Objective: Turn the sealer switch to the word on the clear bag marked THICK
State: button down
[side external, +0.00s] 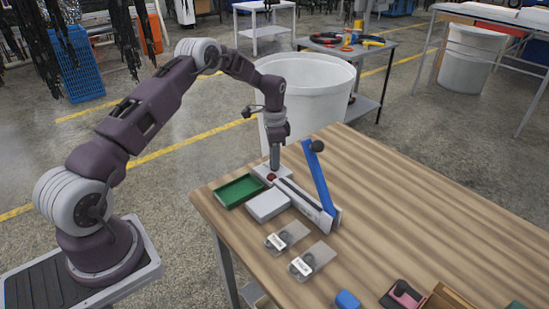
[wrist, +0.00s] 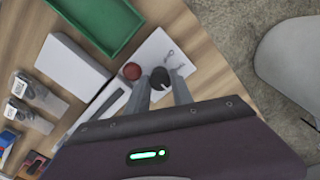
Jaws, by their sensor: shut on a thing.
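The sealer has a long bar, a raised blue lever (side external: 319,185) with a black ball, and a pale end plate (side external: 259,168). On the plate are a red round button (wrist: 132,71) and a dark round switch knob (wrist: 159,79). My gripper (wrist: 162,88) points down over the plate, its two fingers closed on either side of the dark knob; it also shows in the side view (side external: 275,168). Two clear bags (side external: 295,233) (side external: 320,254) with white labels and dark contents lie in front of the sealer. Their label words and the plate's markings are too small to read.
A green tray (side external: 239,191) and a grey box (side external: 268,205) sit close beside the sealer. A blue object (side external: 347,300) and a dark-and-pink item (side external: 402,294) lie at the front edge. A large white bin (side external: 310,88) stands behind the table. The table's right side is clear.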

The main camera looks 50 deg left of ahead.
jog(key=c, duration=1.1)
grip_release()
jog(key=shift+r, duration=0.1)
notch_tip(320, 180, up, 7)
jog(key=shift+f, duration=0.1)
